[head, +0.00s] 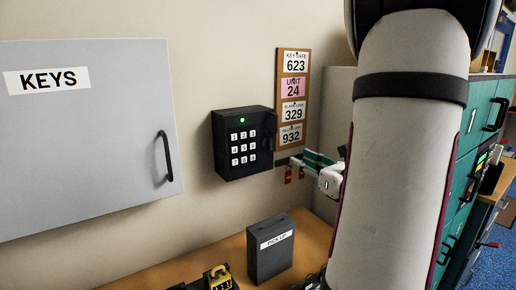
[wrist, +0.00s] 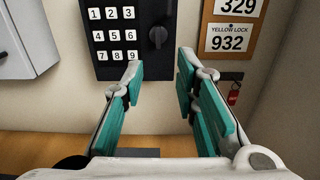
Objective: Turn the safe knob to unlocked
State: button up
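The black key safe (head: 238,150) is fixed to the wall, with white number keys and a lit green light. It also shows in the wrist view (wrist: 98,47). Its dark round knob (wrist: 158,37) is right of the keys; any marks around it are too dark to read. In the head view the knob (head: 267,130) is small and dark. My gripper (wrist: 160,70) has two teal-padded fingers, apart, with nothing between them. In the wrist view the fingertips are just below the knob, one on each side, not visibly touching it. My arm hides part of the gripper in the head view.
A cork board (head: 293,100) with number cards hangs right of the safe. Red tags (head: 288,175) hang from a rail below it. A grey KEYS cabinet (head: 90,140) is at left. A dark PICK UP box (head: 270,250) and a yellow padlock (head: 220,279) are on the wooden counter.

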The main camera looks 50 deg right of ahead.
aim_at(267, 142)
jog(key=p+x, duration=0.1)
jog(key=x, duration=1.2)
jog(key=shift+a+r, duration=0.1)
jog(key=shift+a, duration=0.05)
grip_shut()
